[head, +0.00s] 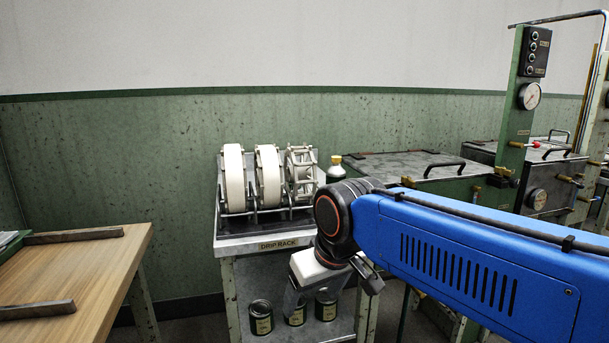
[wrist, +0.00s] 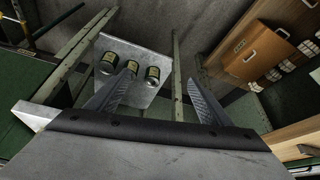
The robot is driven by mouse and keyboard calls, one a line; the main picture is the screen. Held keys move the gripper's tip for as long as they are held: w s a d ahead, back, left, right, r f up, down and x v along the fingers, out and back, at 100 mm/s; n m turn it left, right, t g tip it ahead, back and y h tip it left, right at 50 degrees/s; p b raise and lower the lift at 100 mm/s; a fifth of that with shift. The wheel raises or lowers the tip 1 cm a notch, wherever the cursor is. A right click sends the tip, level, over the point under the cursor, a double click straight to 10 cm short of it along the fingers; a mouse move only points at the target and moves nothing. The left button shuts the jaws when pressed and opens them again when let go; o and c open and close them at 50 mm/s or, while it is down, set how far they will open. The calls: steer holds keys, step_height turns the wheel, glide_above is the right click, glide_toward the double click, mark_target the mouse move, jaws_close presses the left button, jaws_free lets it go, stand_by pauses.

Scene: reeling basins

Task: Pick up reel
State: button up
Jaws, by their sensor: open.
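In the head view, two pale, full reels, a left one (head: 234,178) and a middle one (head: 267,176), stand upright on the drip rack (head: 262,244). A third, bare-framed reel (head: 301,172) stands to their right. My gripper (head: 325,275) hangs low in front of the rack, pointing down, partly hidden by my own arm. In the wrist view my gripper (wrist: 155,103) has its two fingers spread apart with nothing between them. No reel shows in the wrist view.
Several dark tins, one of them at the left (head: 261,317), stand on the rack's lower shelf. A capped bottle (head: 336,170) is behind the rack's right side. A wooden table (head: 85,270) is at left. Green basins with lids (head: 400,165) stand at right.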

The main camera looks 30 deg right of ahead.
steer(key=w+d+r+m, duration=0.1)
steer(key=w+d+r, duration=0.2)
steer(key=w+r, duration=0.65)
steer(key=w+d+r, duration=0.3)
steer(key=w+r, duration=0.4)
steer(key=r, duration=0.6)
steer(key=m+h, duration=0.1)
steer(key=m, duration=0.1)
glide_toward(300, 143)
steer(key=shift+g, duration=0.3)
steer(key=x, duration=0.2)
steer(key=w+x, duration=0.1)
steer(key=x, duration=0.4)
steer(key=shift+w+d, duration=0.15)
steer(key=shift+w, duration=0.1)
steer(key=shift+x, duration=2.65)
steer(key=shift+s+f, duration=0.1)
steer(key=shift+s, duration=0.05)
steer(key=shift+c, duration=0.2)
steer(key=c, duration=1.1)
steer(key=shift+c, duration=0.4)
